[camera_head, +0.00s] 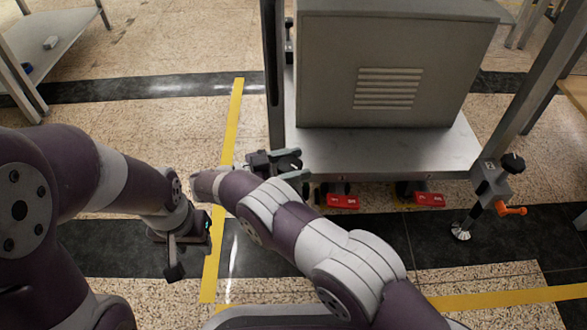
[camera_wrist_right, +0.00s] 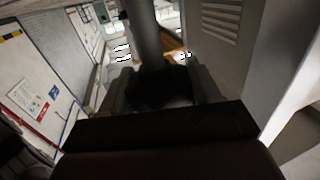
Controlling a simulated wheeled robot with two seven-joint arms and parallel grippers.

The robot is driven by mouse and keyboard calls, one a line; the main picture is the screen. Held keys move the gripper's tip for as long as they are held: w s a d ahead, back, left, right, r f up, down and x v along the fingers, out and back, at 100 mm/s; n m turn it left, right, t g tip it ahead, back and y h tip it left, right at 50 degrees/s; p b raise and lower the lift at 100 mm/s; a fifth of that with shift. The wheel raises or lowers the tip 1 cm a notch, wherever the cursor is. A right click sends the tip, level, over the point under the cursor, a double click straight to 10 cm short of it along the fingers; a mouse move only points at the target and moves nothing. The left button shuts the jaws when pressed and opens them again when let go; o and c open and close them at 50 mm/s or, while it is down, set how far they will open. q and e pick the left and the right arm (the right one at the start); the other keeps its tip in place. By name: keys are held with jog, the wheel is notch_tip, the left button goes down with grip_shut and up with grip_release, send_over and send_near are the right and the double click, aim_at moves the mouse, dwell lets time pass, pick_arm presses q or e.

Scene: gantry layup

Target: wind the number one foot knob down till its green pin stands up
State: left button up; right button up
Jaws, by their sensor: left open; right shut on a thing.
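My right gripper (camera_head: 292,164) reaches to the near left corner of the grey cart-like frame (camera_head: 400,155). It is shut on a black knob (camera_head: 288,163) there. In the right wrist view the dark knob (camera_wrist_right: 160,87) sits between the fingers, with a grey round post (camera_wrist_right: 144,35) beyond it. I cannot read a number on this knob. The foot below it is hidden by my right arm. No green pin shows in either view. My left gripper (camera_head: 178,257) is open and empty, low over the dark floor strip at left, apart from the frame.
A second foot with a black knob (camera_head: 513,163), an orange handle (camera_head: 511,210) and a round pad (camera_head: 460,232) stands at the right corner. Red caster tabs (camera_head: 343,201) stick out under the front edge. A grey cabinet (camera_head: 395,75) sits on the frame.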

pick_arm(q)
jog(key=shift+f, duration=0.15)
pick_arm(e)
jog(key=shift+d, duration=0.1)
jog(key=o, duration=1)
